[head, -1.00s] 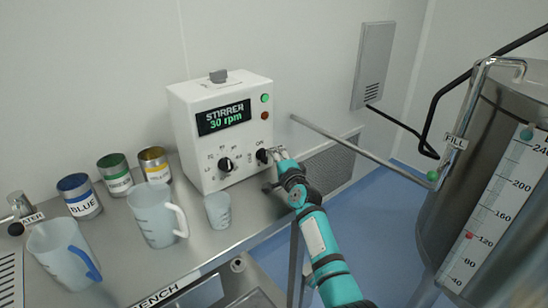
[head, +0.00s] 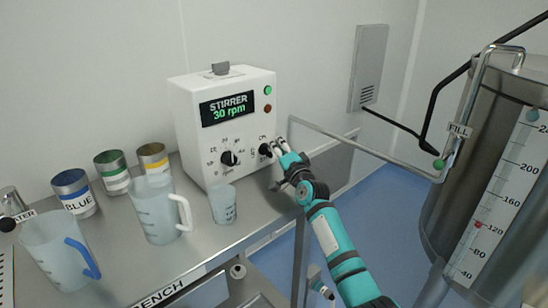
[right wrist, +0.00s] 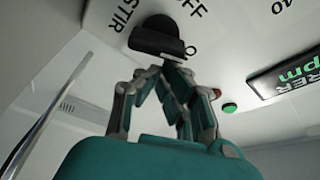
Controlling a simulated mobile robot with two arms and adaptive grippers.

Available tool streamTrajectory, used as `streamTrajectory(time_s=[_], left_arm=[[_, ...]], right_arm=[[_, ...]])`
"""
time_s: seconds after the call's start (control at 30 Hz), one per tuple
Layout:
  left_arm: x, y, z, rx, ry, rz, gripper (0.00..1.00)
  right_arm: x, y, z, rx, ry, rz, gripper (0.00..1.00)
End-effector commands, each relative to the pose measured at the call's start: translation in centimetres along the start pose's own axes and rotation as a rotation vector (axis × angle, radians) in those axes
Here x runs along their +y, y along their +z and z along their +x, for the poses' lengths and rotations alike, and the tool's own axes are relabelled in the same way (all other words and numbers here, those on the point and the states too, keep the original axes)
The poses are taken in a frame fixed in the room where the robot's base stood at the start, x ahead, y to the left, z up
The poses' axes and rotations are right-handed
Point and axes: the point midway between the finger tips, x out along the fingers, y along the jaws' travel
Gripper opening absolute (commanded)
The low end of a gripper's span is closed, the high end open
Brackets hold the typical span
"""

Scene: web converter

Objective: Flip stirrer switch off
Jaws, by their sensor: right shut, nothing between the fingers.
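The white stirrer box (head: 224,125) stands on the bench against the wall. Its display (head: 227,107) reads "STIRRER 30 rpm". The stirrer switch is the right-hand black knob (head: 265,149) on its front; it also shows in the right wrist view (right wrist: 158,36), near the printed words STIR and OFF. Its exact setting is hard to read. My right gripper (head: 282,146) is shut and empty, just right of this knob. In the right wrist view its fingers (right wrist: 165,75) come up close to the knob; I cannot tell whether they touch. My left gripper is not in view.
A second black knob (head: 229,158) sits left of the switch. A green lamp (head: 268,90) and a red one (head: 268,108) are above. A small cup (head: 223,205), jugs (head: 160,212) and coloured cans (head: 112,172) stand on the bench. A steel tank (head: 490,180) is at right.

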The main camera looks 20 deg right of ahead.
Motion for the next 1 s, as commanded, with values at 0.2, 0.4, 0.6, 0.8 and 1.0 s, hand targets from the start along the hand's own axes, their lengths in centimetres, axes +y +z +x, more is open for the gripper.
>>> streamTrajectory(time_s=[0.2, 0.4, 0.6, 0.8, 1.0], left_arm=[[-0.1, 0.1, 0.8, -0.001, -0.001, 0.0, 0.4], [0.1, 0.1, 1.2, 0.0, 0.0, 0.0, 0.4], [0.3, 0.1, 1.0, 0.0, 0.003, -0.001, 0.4], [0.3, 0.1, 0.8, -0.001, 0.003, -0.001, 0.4], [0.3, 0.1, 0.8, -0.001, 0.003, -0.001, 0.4]], right_arm=[[-0.3, 0.1, -0.1, -0.003, -0.01, -0.034, 0.0], [-0.8, 0.4, -0.1, -0.002, -0.046, -0.126, 0.0], [-1.1, 0.6, -0.2, -0.003, -0.045, -0.124, 0.0], [-1.2, 0.7, -0.2, -0.002, -0.044, -0.125, 0.0], [-1.1, 0.6, -0.2, -0.001, -0.044, -0.125, 0.0]])
